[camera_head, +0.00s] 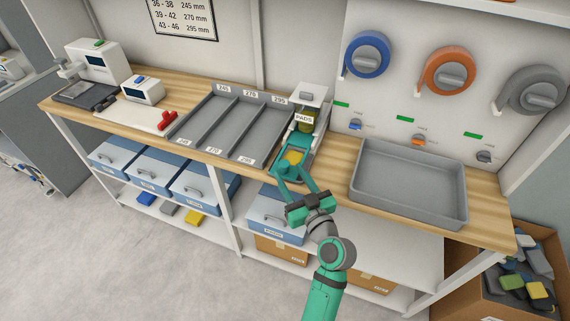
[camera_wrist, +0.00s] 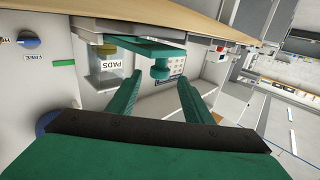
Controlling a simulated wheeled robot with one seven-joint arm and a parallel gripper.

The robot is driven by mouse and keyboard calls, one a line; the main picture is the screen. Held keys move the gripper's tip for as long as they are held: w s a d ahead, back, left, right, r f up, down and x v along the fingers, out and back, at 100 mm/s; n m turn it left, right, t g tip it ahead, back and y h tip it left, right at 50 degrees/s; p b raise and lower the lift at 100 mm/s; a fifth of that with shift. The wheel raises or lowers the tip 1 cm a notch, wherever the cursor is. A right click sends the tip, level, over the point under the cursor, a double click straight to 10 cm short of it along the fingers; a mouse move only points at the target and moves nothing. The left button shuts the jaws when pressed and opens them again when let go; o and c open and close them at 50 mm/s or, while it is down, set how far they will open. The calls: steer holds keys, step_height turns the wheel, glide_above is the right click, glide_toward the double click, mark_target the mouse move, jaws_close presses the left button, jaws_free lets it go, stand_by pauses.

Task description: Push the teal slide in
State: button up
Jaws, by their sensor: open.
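The pad dispenser (camera_head: 306,107), a white-topped unit labelled PADS, stands at the back of the bench. The teal slide (camera_head: 283,168) sticks out from its base toward the bench front, with a yellow pad showing on it. In the wrist view the slide (camera_wrist: 140,47) appears as a flat teal plate with a round teal knob (camera_wrist: 160,70). My gripper (camera_head: 288,174) is open at the slide's front end. In the wrist view my gripper (camera_wrist: 155,86) has its fingers on either side of the knob; I cannot tell whether they touch it.
A grey divided tray (camera_head: 208,143) stands close left of the dispenser. An empty grey bin (camera_head: 410,195) is to the right on the bench. Blue, orange and grey rolls (camera_head: 446,71) hang on the back panel. Blue drawers (camera_head: 205,183) sit below the bench.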

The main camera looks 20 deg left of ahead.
mark_target(286, 168)
steer(key=shift+x, duration=2.6)
steer(key=shift+c, duration=0.7)
